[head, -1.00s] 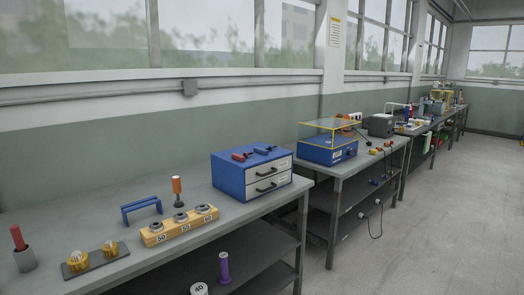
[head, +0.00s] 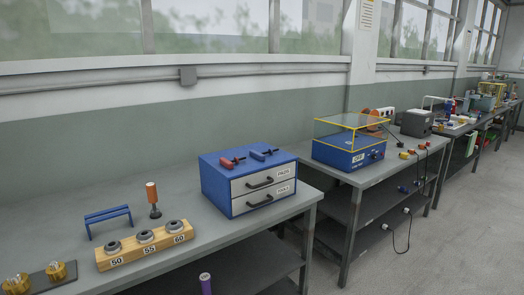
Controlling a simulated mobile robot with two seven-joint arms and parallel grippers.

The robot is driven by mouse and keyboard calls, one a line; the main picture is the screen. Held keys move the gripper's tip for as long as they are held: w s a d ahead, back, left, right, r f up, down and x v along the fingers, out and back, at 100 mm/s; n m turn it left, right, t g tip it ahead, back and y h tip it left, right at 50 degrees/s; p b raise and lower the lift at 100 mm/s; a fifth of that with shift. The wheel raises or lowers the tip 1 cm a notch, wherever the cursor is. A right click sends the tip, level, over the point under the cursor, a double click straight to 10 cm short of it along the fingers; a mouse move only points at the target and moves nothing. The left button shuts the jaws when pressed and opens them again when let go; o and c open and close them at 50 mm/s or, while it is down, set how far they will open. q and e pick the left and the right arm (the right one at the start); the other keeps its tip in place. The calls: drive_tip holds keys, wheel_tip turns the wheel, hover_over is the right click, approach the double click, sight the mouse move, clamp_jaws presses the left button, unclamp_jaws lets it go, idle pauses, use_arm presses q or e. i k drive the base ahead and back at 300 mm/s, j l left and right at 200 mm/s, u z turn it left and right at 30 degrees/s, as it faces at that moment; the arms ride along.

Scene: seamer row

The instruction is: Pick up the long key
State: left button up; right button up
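No object is labelled as the long key. On the blue drawer cabinet (head: 214,189) lie a red-handled tool (head: 231,162) and a blue-handled tool (head: 263,154), which look like keys. They are too small for me to tell which is longer. The cabinet's two pale drawers, with black handles, are shut. Neither of my grippers shows in the head view.
The cabinet stands on a grey bench (head: 225,229). Left of it are a wooden block (head: 128,259) with rings marked 50, 55 and 60, an orange-handled tool (head: 152,196) and a blue bracket (head: 108,216). A second bench holds a clear-covered blue machine (head: 347,153).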

sight(261, 156)
drive_tip(key=i+l+u, duration=0.1)
drive_tip(key=i+l, duration=0.35)
drive_tip(key=l, duration=0.2)
drive_tip(key=i+l+u, duration=0.15)
drive_tip(key=i+l, duration=0.3)
drive_tip(key=l, duration=0.2)
drive_tip(key=i+l+u, duration=0.15)
drive_tip(key=l, duration=0.2)
drive_tip(key=i+l, duration=0.25)
drive_tip(key=l, duration=0.15)
drive_tip(key=u, duration=0.05)
